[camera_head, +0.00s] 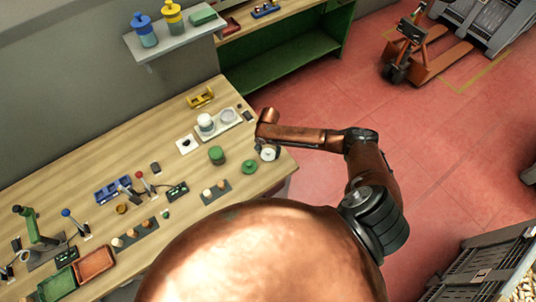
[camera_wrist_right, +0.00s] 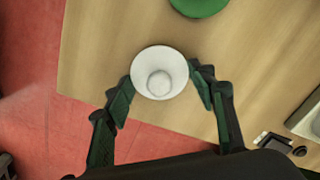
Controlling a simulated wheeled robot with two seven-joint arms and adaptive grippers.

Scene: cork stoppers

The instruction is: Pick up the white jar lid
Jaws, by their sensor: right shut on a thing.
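The white jar lid (camera_wrist_right: 146,63) is round with a raised knob in its middle. In the right wrist view it sits between the two green fingertips of my right gripper (camera_wrist_right: 160,88), which is shut on it near the table's edge. In the head view the lid (camera_head: 268,153) shows just below my right gripper (camera_head: 264,146), at the right end of the table; whether it touches the table I cannot tell. My left gripper is not in view.
A green lid (camera_head: 249,167) lies close by on the wooden table (camera_head: 150,205), with a green jar (camera_head: 216,155) to its left. A white jar (camera_head: 206,124) stands on a pale tray (camera_head: 228,129) behind.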

